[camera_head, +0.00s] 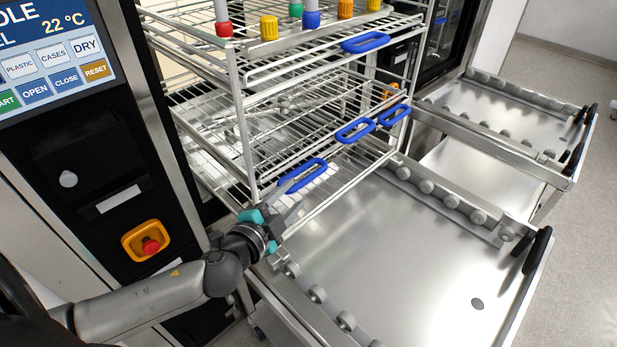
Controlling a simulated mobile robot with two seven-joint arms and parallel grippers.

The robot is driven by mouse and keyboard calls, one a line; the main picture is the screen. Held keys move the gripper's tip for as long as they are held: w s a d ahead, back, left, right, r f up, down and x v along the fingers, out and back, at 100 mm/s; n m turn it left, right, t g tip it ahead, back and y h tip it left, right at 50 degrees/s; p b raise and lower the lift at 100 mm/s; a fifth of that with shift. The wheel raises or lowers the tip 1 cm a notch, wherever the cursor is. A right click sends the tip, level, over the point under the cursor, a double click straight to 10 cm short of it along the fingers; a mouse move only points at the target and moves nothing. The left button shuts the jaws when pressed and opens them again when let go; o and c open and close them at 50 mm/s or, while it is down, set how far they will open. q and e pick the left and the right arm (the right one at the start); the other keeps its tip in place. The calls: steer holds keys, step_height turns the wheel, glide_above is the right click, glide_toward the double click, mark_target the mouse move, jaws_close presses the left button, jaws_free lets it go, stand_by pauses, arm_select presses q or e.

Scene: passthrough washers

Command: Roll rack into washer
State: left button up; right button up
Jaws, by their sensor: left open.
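The wire rack (240,120) has several tiers and stands at the washer (75,150) opening. Much of it lies back in the opening, and its lower front edge reaches over the near end of a steel roller trolley (420,265). Blue loop handles sit along its front, with the lowest left handle (303,175) closest to me. My left gripper (288,207) is open at the rack's lower left front corner, just below that handle. I cannot tell whether its fingers touch the rack. My right gripper is out of view.
The trolley's tray is bare, with rollers along both sides and black handles (538,250) at its outer end. A second roller trolley (500,125) stands at the back right. The washer panel has an orange-framed red button (150,246). Open floor (580,200) lies at the right.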

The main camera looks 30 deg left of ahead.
mark_target(304, 183)
arm_select(q)
steer(key=shift+x, duration=4.45)
jaws_close()
